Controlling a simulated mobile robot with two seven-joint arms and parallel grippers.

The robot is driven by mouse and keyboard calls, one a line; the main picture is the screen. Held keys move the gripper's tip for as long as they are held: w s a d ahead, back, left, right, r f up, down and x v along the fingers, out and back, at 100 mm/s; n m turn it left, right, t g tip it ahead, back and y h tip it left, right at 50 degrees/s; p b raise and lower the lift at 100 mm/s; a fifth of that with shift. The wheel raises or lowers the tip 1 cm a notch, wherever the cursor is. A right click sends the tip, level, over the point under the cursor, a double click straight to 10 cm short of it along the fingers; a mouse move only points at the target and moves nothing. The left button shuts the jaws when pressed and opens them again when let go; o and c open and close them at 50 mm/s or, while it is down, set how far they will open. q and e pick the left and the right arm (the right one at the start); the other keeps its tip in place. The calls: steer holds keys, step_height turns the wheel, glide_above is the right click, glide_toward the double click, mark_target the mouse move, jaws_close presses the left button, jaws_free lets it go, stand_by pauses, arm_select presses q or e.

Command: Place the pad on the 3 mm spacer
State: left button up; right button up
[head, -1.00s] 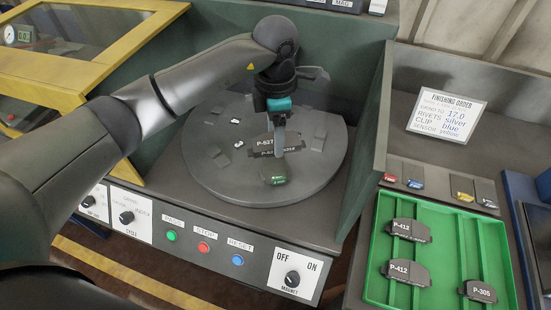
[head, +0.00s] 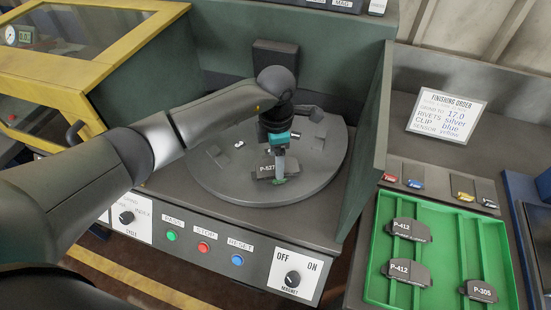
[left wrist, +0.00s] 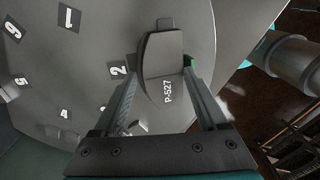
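The dark pad marked P-527 (head: 264,172) is above or on the front part of the grey round plate (head: 215,180). My left gripper (head: 279,178) reaches down from above with its fingers at the pad. In the left wrist view the pad (left wrist: 164,65) lies between the two fingertips (left wrist: 163,75), which appear to press its sides. No 3 mm label is readable. My right gripper is out of view.
Number labels 1 (left wrist: 68,18), 2 (left wrist: 117,71) and 4 (left wrist: 65,114) mark the plate. A control panel with buttons and a magnet knob (head: 292,278) is in front. A green tray (head: 371,285) with pads stands right, below a finishing order card (head: 446,115).

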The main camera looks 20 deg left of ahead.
arm_select(q)
steer(key=shift+o, duration=1.4)
steer(key=shift+s+a+f, duration=0.15)
steer(key=shift+s+f, duration=0.05)
steer(key=shift+f, duration=0.3)
step_height(320, 180, up, 12)
steer(key=shift+w+r, duration=0.2)
steer(key=shift+r, duration=0.05)
